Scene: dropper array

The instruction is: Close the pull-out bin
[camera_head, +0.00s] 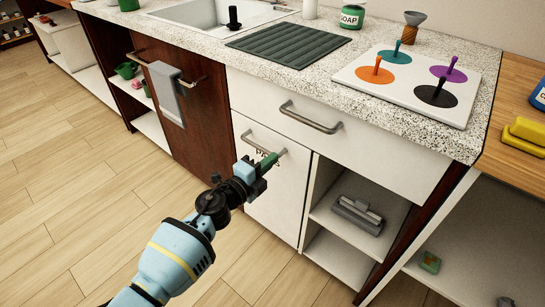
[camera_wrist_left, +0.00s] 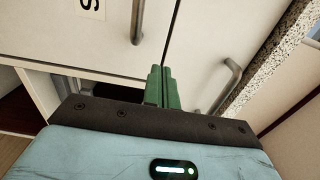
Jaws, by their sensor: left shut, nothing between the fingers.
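The pull-out bin is the white front panel (camera_head: 275,190) under the drawer, with a metal handle (camera_head: 263,141) and a partly hidden label. It looks almost flush with the cabinet; I cannot tell if a small gap remains. My left gripper (camera_head: 268,161) is in front of its upper part, just below the handle, with green fingers shut and empty. In the left wrist view the shut fingers (camera_wrist_left: 161,88) point at the cabinet fronts, with the bin's handle (camera_wrist_left: 137,20) ahead of them. Whether they touch the panel is unclear. My right gripper is not in view.
Above is a white drawer (camera_head: 335,133) with its own handle. Open shelves (camera_head: 338,257) holding a grey object (camera_head: 357,216) are right of the bin. A brown door (camera_head: 194,128) with a grey towel (camera_head: 166,92) is on the left. The wooden floor (camera_head: 60,215) is clear.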

